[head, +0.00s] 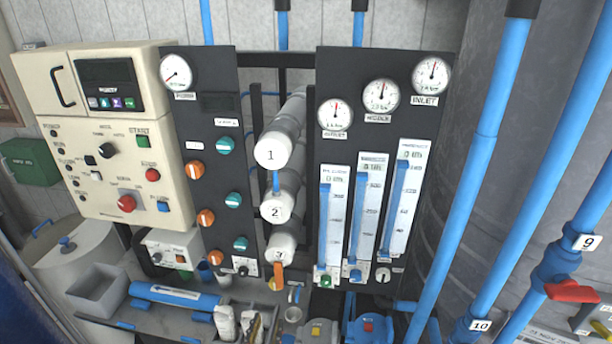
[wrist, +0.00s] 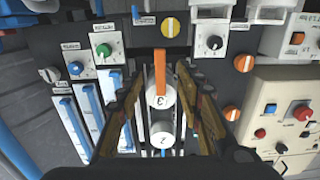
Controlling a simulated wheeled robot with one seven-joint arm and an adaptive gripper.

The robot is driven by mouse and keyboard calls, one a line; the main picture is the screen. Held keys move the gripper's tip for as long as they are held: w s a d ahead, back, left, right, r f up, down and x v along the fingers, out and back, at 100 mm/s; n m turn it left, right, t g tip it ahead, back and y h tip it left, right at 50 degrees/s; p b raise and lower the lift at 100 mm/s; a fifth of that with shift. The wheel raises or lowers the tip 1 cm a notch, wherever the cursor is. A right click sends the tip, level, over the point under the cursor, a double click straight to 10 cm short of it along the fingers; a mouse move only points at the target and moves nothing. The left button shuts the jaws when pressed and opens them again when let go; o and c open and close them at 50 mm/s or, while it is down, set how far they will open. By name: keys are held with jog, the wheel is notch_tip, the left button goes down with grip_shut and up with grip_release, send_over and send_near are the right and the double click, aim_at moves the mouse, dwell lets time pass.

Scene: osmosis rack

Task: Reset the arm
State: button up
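My gripper (wrist: 163,88) shows only in the wrist view, with its two fingers wide apart and nothing held between them. The wrist picture is upside down compared with the head view. Between the fingers, farther off, I see an orange valve handle (wrist: 160,72) and the white tube ends marked 3 (wrist: 161,96) and 2 (wrist: 163,134). I cannot tell how far the fingertips are from them. In the head view the orange handle (head: 279,272) is below tube 3 (head: 281,247). My arm is not seen in the head view.
A cream control box (head: 106,140) is on the left, and black panels carry gauges (head: 381,96) and blue flow meters (head: 364,215). Blue pipes (head: 487,150) and a red-handled valve (head: 571,291) stand at the right. A grey bin (head: 98,290) sits at the lower left.

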jog(key=s+a+f+n+g+y, duration=0.1)
jog(key=s+a+f+g+y, duration=0.15)
jog(key=f, duration=0.35)
jog(key=s+a+f+n+g+y, duration=0.1)
jog(key=a+f+g, duration=0.15)
jog(key=f, duration=0.35)
jog(key=s+a+n+g+y, duration=0.2)
jog(key=s+a+n+g, duration=0.1)
jog(key=s+g, duration=0.55)
jog(key=s+d+r+m+h, duration=0.2)
jog(key=d+r, duration=1.5)
jog(key=d, duration=0.3)
jog(key=s+d+r+m+t+h, duration=0.1)
jog(key=s+d+r+m+h, duration=0.1)
jog(key=d+r, duration=1.5)
jog(key=s+d, duration=0.1)
jog(key=d, duration=0.3)
jog(key=shift+r, duration=0.15)
jog(key=shift+o, duration=0.6)
